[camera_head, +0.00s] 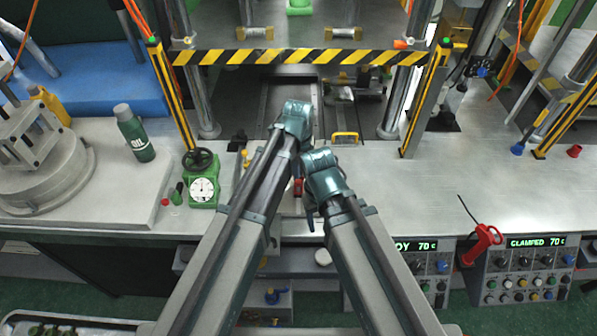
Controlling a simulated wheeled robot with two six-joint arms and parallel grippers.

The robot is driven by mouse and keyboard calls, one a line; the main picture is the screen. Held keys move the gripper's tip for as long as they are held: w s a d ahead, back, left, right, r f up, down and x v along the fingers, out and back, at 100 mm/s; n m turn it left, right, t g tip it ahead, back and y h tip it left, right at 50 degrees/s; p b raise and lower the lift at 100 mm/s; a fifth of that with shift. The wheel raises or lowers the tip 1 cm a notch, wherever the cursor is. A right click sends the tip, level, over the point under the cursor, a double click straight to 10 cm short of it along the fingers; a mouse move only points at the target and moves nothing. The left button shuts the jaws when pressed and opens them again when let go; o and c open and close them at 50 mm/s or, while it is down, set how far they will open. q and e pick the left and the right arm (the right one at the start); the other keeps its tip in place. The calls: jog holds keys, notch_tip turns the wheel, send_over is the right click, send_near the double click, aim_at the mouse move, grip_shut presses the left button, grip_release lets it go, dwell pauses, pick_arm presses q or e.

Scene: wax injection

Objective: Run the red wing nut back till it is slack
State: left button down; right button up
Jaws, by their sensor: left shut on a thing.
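A small red part (297,187), which looks like the red wing nut, shows in the narrow gap between my two arms. Most of it is hidden by the arms, so its wings and its stud cannot be made out. My left gripper (298,177) is below its teal wrist, over the bench front, and is shut on the red wing nut; its fingers are mostly hidden. My right arm's teal wrist is just right of the gap. The right gripper's fingers are hidden or too dark to tell apart.
A black-and-yellow striped bar (300,56) spans the press behind. A green dial gauge (203,189) and a green oil bottle (134,133) stand at left. A yellow handle (345,137) is right of my wrists.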

pick_arm(q)
jog(key=n, duration=0.8)
jog(key=shift+n, duration=0.4)
jog(key=n, duration=0.4)
jog(key=shift+n, duration=0.3)
jog(key=n, duration=1.2)
jog(key=shift+n, duration=0.3)
jog(key=n, duration=0.3)
jog(key=shift+n, duration=2.1)
